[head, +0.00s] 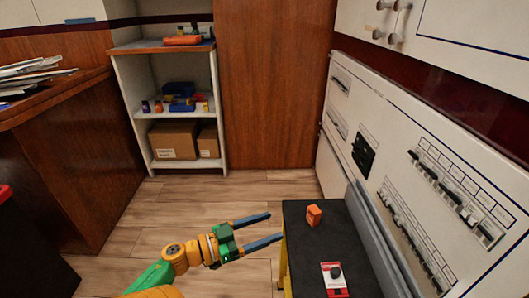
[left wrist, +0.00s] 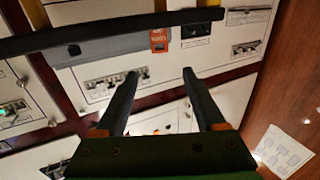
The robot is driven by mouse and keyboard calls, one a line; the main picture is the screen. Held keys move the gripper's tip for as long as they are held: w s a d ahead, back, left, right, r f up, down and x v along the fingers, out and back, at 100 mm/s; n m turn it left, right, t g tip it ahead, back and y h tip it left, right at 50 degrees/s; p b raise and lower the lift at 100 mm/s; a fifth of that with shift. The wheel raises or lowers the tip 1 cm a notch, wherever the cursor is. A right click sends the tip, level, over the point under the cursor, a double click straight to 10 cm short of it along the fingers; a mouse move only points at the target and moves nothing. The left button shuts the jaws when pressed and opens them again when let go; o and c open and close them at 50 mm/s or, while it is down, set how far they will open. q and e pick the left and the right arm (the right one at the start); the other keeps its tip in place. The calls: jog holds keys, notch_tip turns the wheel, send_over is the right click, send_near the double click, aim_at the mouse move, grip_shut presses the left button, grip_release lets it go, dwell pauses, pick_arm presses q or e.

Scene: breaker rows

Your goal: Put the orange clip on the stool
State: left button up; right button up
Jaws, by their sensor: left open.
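The orange clip (head: 314,215) is a small orange block standing on the black top of the stool (head: 305,250), near its far end. It also shows in the left wrist view (left wrist: 158,40), beyond the fingertips, with its edge partly cut by the dark stool edge (left wrist: 100,30). My left gripper (head: 275,226) is open and empty, just left of the stool, its fingers pointing toward it. Its two spread fingers also show in the left wrist view (left wrist: 160,73), apart from the clip. My right gripper is not in view.
A red and white piece with a black knob (head: 334,281) lies on the stool's near part. White breaker panels (head: 400,170) rise close on the right. A shelf (head: 180,110) with boxes stands at the back. Wooden floor (head: 235,190) is clear left of the stool.

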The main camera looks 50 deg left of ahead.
pick_arm(q)
notch_tip(320, 180, down, 20)
jog(key=s+a+n+g+y, duration=0.1)
jog(key=s+n+g+y, duration=0.1)
jog(key=n+g+y, duration=0.45)
jog(key=s+d+f+m+g, duration=0.5)
jog(key=s+d+f+g, duration=0.3)
jog(key=s+d+f, duration=0.7)
jog(key=shift+d+f+g+h, duration=0.15)
jog(key=shift+f+g+h, duration=0.2)
jog(key=shift+h, duration=0.1)
